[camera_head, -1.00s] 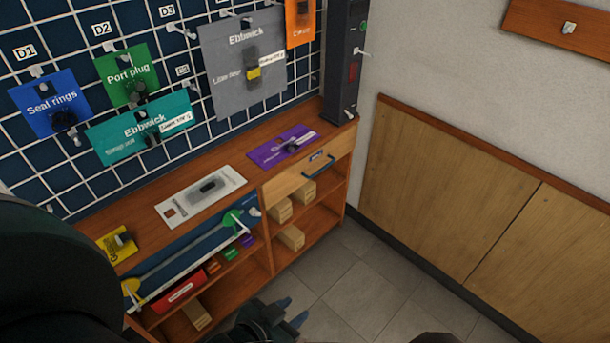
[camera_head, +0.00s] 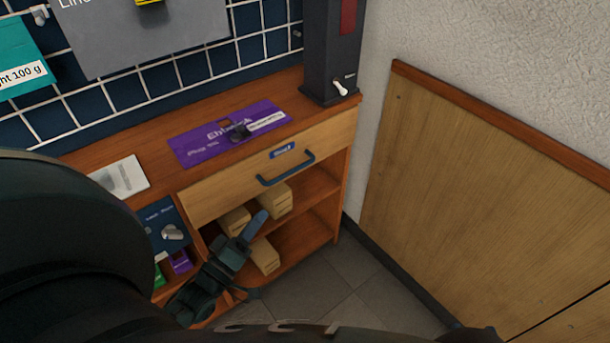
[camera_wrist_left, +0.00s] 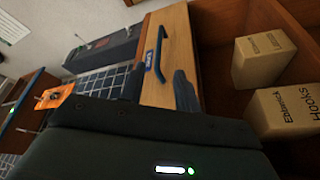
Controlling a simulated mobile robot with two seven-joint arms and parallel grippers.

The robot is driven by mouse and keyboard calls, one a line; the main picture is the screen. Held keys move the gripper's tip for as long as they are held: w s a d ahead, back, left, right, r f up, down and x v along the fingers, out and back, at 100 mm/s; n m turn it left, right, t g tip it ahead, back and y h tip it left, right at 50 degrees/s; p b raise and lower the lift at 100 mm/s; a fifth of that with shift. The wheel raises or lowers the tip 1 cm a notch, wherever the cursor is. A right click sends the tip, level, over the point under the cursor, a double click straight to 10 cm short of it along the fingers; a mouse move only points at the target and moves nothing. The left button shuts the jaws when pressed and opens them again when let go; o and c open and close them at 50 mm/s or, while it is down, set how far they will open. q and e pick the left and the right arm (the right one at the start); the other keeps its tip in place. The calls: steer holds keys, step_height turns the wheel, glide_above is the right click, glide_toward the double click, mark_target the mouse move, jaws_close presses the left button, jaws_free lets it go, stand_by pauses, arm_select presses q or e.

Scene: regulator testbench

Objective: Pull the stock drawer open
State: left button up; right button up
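The stock drawer (camera_head: 225,195) has a light wood front, a small blue label and a dark blue bar handle (camera_head: 287,170). Its front looks flush with the cabinet, so it appears shut. My left gripper (camera_head: 255,252) is below and in front of the drawer, before the open shelves. Its fingers look apart and empty; one bluish finger points up towards the handle without touching it. In the left wrist view the drawer front (camera_wrist_left: 180,50) and handle (camera_wrist_left: 155,48) lie ahead of one finger (camera_wrist_left: 185,90); the other finger is not clear there. My right gripper is not in view.
Shelves below the drawer hold several cardboard boxes (camera_head: 276,201). A purple card (camera_head: 205,146) lies on the cabinet top (camera_head: 140,165), and a dark upright unit (camera_head: 330,55) stands at its right end. A wood-panelled wall (camera_head: 460,200) bounds the right; floor shows between.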

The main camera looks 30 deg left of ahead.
mark_target(288, 175)
arm_select(q)
steer(key=w+r, duration=0.1)
steer(key=w, duration=0.3)
steer(key=w+b, duration=0.1)
steer(key=w, duration=0.3)
steer(key=w+r, duration=0.1)
steer(key=w, duration=0.4)
steer(key=shift+d+r, duration=0.2)
steer(key=shift+r, duration=0.15)
steer(key=shift+c, duration=0.4)
jaws_close()
